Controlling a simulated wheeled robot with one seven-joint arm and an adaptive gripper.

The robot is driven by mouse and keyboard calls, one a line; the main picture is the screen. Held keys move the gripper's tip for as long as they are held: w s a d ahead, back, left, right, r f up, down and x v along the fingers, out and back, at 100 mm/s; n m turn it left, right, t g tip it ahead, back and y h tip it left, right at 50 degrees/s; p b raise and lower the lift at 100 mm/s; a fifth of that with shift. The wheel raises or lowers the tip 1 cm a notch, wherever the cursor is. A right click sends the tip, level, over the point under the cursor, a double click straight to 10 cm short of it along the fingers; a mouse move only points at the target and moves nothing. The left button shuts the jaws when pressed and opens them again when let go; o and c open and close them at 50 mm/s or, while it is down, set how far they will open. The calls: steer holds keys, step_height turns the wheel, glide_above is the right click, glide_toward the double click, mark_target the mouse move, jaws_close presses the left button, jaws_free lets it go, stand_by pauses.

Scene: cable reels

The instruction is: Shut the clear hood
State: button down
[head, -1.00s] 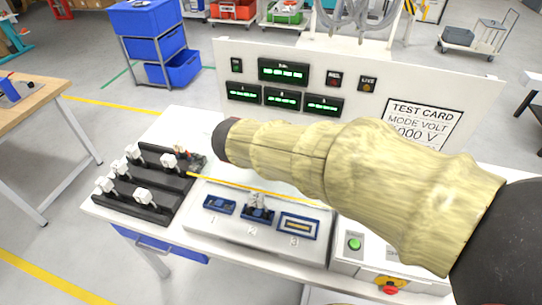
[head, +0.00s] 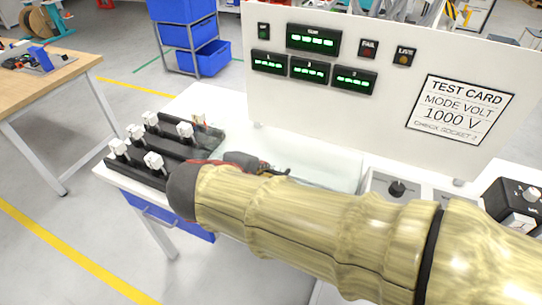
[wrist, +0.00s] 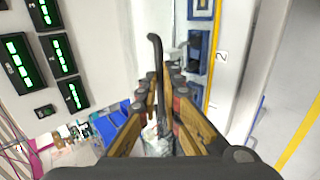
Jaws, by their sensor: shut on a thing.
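The clear hood (head: 335,165) shows as a pale see-through area behind my arm, below the meter panel. My arm hides most of it, so I cannot tell its exact angle. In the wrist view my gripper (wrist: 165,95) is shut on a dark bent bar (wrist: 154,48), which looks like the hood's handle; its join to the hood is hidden. Blue sockets (wrist: 199,48) on a white bed show beyond the fingers, with a label 2 beside them. In the head view my arm covers these sockets and my fingertips.
A white meter panel (head: 285,105) with green displays and a test card (head: 462,108) stands behind. A black rack (head: 150,158) with white plugs is at the left. A black knob (head: 397,189) is on the right. A wooden table (head: 45,80) stands far left.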

steer(key=s+a+f+b, duration=0.1)
steer(key=s+f, duration=0.2)
steer(key=f, duration=0.1)
steer(key=shift+s+a+f+b, duration=0.15)
steer(key=shift+s+f+b, duration=0.05)
steer(key=shift+f+b, duration=0.2)
steer(key=c, duration=2.4)
jaws_free()
steer(key=shift+w, duration=0.1)
steer(key=shift+o, duration=1.2)
steer(key=shift+w+d, duration=0.2)
steer(key=shift+w, duration=0.3)
steer(key=shift+o, duration=1.2)
steer(key=shift+s+a+r, duration=0.1)
steer(key=shift+a+r, duration=0.05)
steer(key=shift+r, duration=0.05)
steer(key=shift+s, duration=0.1)
steer(key=v, duration=1.2)
